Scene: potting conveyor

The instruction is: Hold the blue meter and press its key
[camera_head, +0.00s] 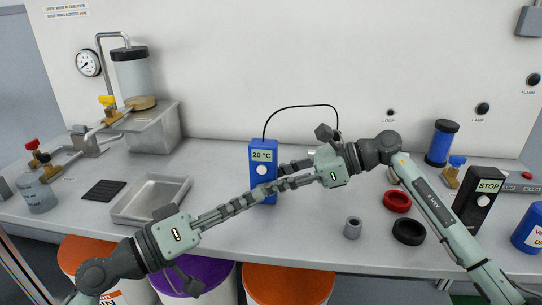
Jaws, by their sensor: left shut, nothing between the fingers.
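The blue meter (258,156) stands upright in the middle of the bench. Its display reads 20 °C and its round white key (261,170) is uncovered on the front. My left gripper (248,197) is shut and empty, its fingertips at the lower front of the meter, below the key. My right gripper (274,177) comes from the right. One finger crosses the meter's front under the key, and the other reaches its right edge and seems to pass behind. I cannot tell whether they press on it.
A metal tray (128,210) lies left. A grey cup (352,228), red ring (397,201), black ring (408,232) and STOP box (477,205) stand right. Coloured bins stand below the bench's front edge.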

